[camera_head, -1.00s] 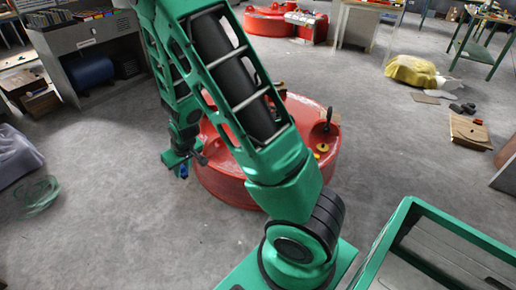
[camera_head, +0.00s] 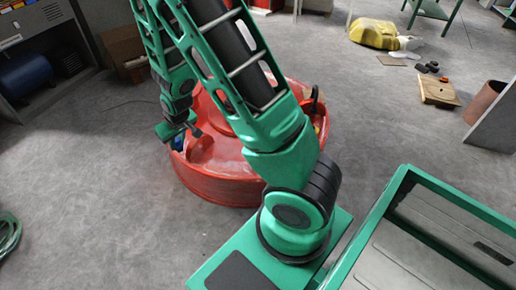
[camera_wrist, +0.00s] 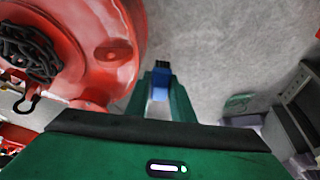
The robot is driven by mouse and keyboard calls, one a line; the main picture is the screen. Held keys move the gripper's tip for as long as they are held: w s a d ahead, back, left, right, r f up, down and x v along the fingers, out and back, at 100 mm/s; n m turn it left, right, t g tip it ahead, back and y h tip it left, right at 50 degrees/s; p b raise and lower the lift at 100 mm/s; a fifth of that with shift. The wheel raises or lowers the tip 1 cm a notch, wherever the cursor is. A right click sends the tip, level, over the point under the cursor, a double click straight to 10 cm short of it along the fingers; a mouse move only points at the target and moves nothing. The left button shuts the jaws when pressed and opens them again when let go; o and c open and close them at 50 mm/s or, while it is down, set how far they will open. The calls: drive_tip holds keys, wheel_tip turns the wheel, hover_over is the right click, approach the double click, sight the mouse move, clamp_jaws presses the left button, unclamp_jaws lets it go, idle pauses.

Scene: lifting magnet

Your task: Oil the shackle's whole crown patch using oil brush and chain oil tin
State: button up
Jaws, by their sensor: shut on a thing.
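A big round red lifting magnet (camera_head: 225,182) stands on the floor, partly hidden behind my arm. In the wrist view the red magnet body (camera_wrist: 100,20) fills the upper left, with a heap of dark chain (camera_wrist: 28,50) on it and a small dark loop fitting (camera_wrist: 28,98) at the chain's lower end. I cannot tell whether this is the shackle, and I see no crown patch. My gripper (camera_head: 180,135) is at the magnet's left edge. In the wrist view my gripper (camera_wrist: 160,102) is shut on the oil brush (camera_wrist: 162,80), blue with dark bristles. I cannot make out the chain oil tin.
A dark upright loop (camera_head: 315,100) rises at the magnet's right side. A yellow sack (camera_head: 372,33) and a wooden board (camera_head: 438,90) lie at the upper right. A green hose coil (camera_head: 8,232) lies at the left. The floor left of the magnet is clear.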

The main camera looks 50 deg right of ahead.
drive_tip(key=w+d+f+m+h, duration=0.1)
drive_tip(key=d+f, duration=0.6)
drive_tip(key=d, duration=0.3)
drive_tip(key=w+d+f+m, duration=0.1)
drive_tip(key=d+f+m, duration=0.1)
drive_tip(key=d+f, duration=0.7)
drive_tip(key=shift+s+d+f+m+h, duration=0.2)
drive_tip(key=shift+s+d+f+m, duration=0.3)
drive_tip(key=shift+s+d+f, duration=1.8)
drive_tip(key=shift+s+d+f+m+h, duration=0.2)
drive_tip(key=shift+s+d+f+m, duration=0.3)
drive_tip(key=shift+d+f, duration=3.45)
drive_tip(key=shift+s+d+f+m+h, duration=0.2)
drive_tip(key=shift+s+d+f+m, duration=0.3)
drive_tip(key=shift+s+d+f, duration=1.75)
drive_tip(key=shift+x, duration=2)
drive_tip(key=shift+w+d+r, duration=0.1)
wheel_tip(320, 180, up, 7)
drive_tip(key=shift+w+g, duration=0.1)
drive_tip(key=shift+g, duration=0.2)
